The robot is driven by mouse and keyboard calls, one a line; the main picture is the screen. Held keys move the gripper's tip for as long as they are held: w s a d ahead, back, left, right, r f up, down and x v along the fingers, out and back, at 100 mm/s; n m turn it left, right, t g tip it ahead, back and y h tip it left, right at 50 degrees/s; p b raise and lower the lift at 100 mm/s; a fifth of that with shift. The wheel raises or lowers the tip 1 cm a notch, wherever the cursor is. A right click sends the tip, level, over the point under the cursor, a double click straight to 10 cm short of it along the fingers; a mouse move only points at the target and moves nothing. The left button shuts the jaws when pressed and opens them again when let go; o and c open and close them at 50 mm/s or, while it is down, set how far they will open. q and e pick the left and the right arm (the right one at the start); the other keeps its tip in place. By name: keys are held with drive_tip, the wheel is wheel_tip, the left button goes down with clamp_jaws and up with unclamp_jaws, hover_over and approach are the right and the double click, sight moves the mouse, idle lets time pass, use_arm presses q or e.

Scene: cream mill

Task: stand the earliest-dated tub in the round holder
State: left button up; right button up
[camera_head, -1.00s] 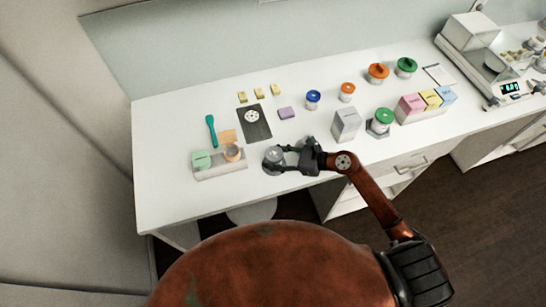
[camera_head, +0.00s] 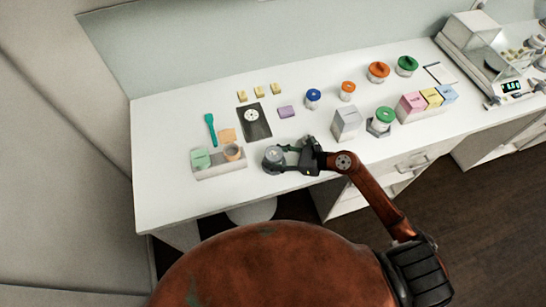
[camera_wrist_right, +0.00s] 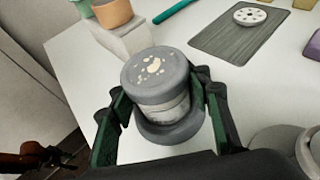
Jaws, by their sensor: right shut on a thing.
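My right gripper (camera_head: 285,155) is shut on a grey-lidded tub (camera_wrist_right: 157,78) with pale specks on its lid; it also shows in the head view (camera_head: 272,153) near the table's front edge. A wider grey round piece (camera_wrist_right: 172,130) sits around the tub's foot and looks like the round holder; whether the tub is fully seated cannot be told. Other tubs stand on the table: blue-lidded (camera_head: 313,97), small orange-lidded (camera_head: 347,88), large orange-lidded (camera_head: 378,70), green-lidded at the back (camera_head: 406,65), and green-lidded (camera_head: 384,116) in a grey angular holder (camera_head: 376,130). No dates are legible. My left gripper is out of view.
A white tray (camera_head: 222,171) with a green block and an orange-brown cup lies left of the gripper. A dark mat (camera_head: 256,127), teal spoon (camera_head: 211,128) and purple block (camera_head: 286,112) lie behind. A pale box (camera_head: 346,122) stands right. The table's left front is bare.

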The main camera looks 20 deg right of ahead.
idle(0.3)
drive_tip(key=o, duration=1.6)
drive_tip(key=shift+c, duration=0.2)
drive_tip(key=shift+d, duration=0.1)
drive_tip(key=v, duration=1.2)
